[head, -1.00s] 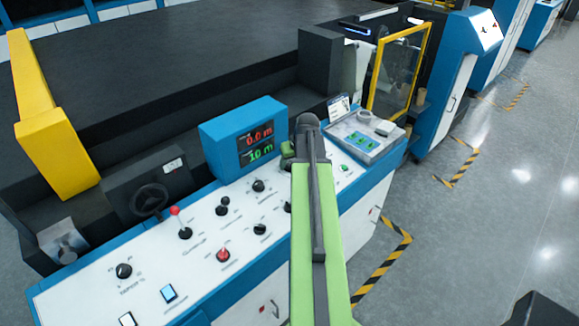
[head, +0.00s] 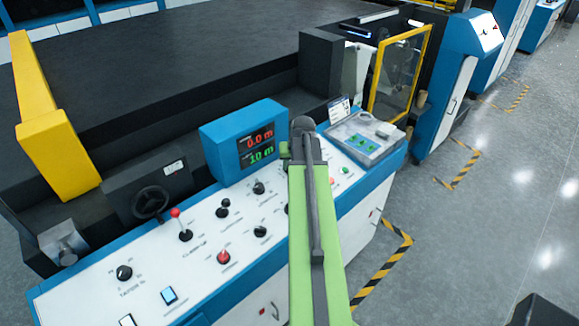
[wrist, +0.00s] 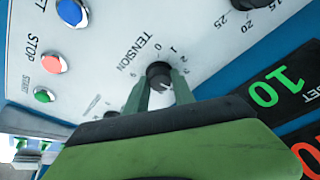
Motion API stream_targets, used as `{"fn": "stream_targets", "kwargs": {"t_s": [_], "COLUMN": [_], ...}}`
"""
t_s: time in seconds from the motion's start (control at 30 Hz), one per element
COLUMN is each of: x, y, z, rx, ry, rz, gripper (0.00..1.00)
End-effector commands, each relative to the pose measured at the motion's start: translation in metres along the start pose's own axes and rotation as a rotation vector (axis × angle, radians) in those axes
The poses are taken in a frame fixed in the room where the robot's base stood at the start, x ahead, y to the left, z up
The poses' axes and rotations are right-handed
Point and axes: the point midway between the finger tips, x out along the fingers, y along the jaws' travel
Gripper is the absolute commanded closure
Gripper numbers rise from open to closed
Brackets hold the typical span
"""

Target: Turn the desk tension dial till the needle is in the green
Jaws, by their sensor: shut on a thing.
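The tension dial (wrist: 158,70) is a small black knob on the white desk panel, with the word TENSION and numbers printed around it in the wrist view. A light pointer mark shows on its face. My gripper (wrist: 159,84) is shut on the dial, one green finger on each side. In the head view my arm (head: 310,220) covers the dial and most of the gripper. I cannot make out a needle gauge with a green zone in either current view.
A blue display box (head: 245,140) reads 0.0 m in red and 10 m in green, close behind my arm. Several knobs, a red-topped lever (head: 180,225) and buttons crowd the panel on the left. A blue button (wrist: 72,12) and red stop button (wrist: 54,63) sit beside the dial.

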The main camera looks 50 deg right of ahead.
Motion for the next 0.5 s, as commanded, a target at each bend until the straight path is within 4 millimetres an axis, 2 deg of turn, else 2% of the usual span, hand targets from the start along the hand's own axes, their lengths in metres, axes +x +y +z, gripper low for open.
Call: {"fn": "stream_targets", "kwargs": {"t_s": [0.13, 0.17, 0.3, 0.5], "x": [0.0001, 0.0001, 0.0001, 0.0000], "y": [-0.0006, -0.0005, -0.0002, 0.0002], "z": [0.0004, 0.0004, 0.0003, 0.0002], "rx": [-0.001, -0.001, -0.001, -0.001], "ry": [-0.001, -0.001, -0.001, 0.000], "rz": [-0.002, -0.002, -0.002, -0.001], "gripper": [1.00, 0.66, 0.48, 0.48]}}
